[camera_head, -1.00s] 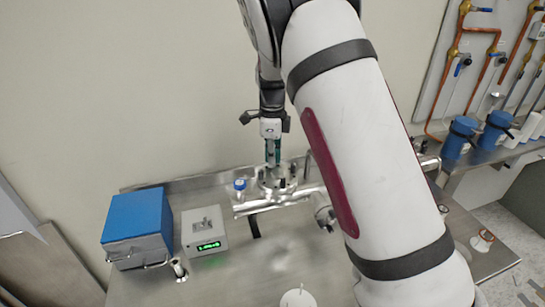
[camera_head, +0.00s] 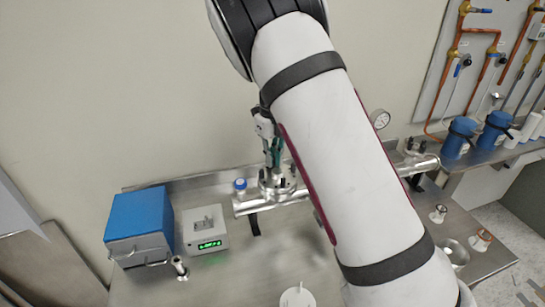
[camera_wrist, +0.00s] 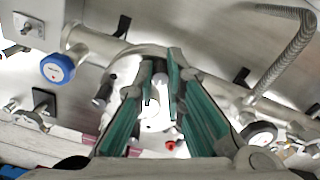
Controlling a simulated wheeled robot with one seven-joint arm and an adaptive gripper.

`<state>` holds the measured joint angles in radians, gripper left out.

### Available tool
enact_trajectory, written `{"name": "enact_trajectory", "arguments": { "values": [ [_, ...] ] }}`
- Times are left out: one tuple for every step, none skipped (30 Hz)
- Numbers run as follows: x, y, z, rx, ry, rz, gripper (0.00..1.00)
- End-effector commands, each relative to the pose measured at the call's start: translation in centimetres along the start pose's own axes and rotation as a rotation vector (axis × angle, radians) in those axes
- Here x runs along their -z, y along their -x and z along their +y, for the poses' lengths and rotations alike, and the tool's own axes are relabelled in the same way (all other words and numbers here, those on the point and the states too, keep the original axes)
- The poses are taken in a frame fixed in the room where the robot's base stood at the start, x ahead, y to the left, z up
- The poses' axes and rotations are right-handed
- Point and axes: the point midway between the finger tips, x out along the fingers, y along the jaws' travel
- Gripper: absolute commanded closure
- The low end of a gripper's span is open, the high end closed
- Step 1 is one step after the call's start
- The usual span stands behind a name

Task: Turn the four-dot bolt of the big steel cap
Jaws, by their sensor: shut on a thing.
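The big steel cap (camera_head: 275,190) sits on the horizontal steel pipe on the bench, with upright bolts around it. My gripper (camera_head: 272,165) points down onto the cap, with its teal fingers slightly tilted. In the wrist view my gripper (camera_wrist: 163,85) has its fingertips close together on a pale upright bolt (camera_wrist: 154,112), which is partly hidden between the fingers. I cannot make out any dots on it.
A blue-topped valve (camera_head: 240,184) stands left of the cap. A blue box (camera_head: 138,225) and a grey display unit (camera_head: 205,230) are farther left. A round gauge (camera_head: 380,119) stands at the right.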

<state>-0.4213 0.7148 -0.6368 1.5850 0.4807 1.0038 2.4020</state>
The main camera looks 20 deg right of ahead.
Motion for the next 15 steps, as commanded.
{"name": "enact_trajectory", "arguments": {
  "values": [
    [-0.21,0.19,-0.10,0.004,-0.011,-0.007,1.00],
    [-0.20,0.19,-0.11,0.004,-0.018,-0.007,1.00],
    [-0.20,0.19,-0.12,0.004,-0.025,-0.007,1.00],
    [-0.20,0.19,-0.13,0.004,-0.029,-0.007,1.00],
    [-0.20,0.19,-0.13,0.004,-0.033,-0.007,1.00],
    [-0.19,0.19,-0.14,0.004,-0.036,-0.007,1.00],
    [-0.19,0.19,-0.15,0.004,-0.038,-0.007,1.00],
    [-0.19,0.19,-0.15,0.004,-0.039,-0.007,1.00],
    [-0.19,0.19,-0.16,0.004,-0.040,-0.007,1.00],
    [-0.19,0.20,-0.16,0.004,-0.040,-0.007,1.00],
    [-0.19,0.20,-0.16,0.004,-0.040,-0.007,1.00],
    [-0.18,0.20,-0.17,0.004,-0.040,-0.007,1.00],
    [-0.18,0.20,-0.17,0.004,-0.040,-0.007,1.00],
    [-0.18,0.20,-0.17,0.004,-0.040,-0.007,1.00],
    [-0.18,0.20,-0.18,0.004,-0.040,-0.007,1.00]
  ]
}}
